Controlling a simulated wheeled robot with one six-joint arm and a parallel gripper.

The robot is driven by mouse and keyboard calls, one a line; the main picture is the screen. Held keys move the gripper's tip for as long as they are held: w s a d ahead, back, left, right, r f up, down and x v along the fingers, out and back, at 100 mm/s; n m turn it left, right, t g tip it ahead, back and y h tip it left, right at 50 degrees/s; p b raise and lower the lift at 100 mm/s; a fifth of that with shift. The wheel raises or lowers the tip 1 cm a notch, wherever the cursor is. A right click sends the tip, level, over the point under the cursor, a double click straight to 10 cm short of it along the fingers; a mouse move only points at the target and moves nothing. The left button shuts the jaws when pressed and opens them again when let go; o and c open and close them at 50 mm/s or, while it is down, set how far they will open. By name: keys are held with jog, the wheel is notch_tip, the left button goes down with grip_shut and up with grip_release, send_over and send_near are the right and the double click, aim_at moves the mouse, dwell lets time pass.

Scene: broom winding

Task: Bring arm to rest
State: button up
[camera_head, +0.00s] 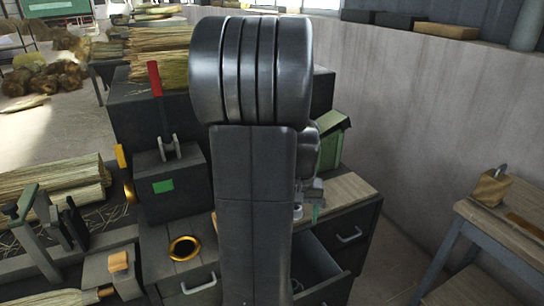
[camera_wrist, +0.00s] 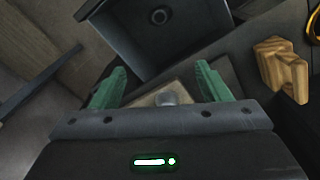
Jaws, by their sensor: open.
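My gripper (camera_wrist: 160,85) shows in the wrist view with its two green fingers spread apart and nothing held between them. It hangs over the wooden top of the drawer cabinet (camera_head: 345,196), with an open drawer (camera_wrist: 150,40) beyond the fingers. In the head view my own dark arm fills the middle of the picture and hides most of the gripper; only a bit of it shows just right of the arm. The open drawer (camera_head: 325,270) also shows there, partly behind my arm.
A gold ring (camera_head: 184,248) lies on the cabinet top. A dark machine with a red lever (camera_head: 155,78) stands behind it at left. A green box (camera_head: 330,140) is right of my arm. A concrete wall (camera_head: 430,110) and a side table (camera_head: 500,235) bound the right. Straw bundles (camera_head: 60,180) lie left.

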notch_tip(320, 180, down, 10)
jog(key=p, duration=0.2)
jog(key=shift+f, duration=0.15)
dwell(0.5)
dwell(0.4)
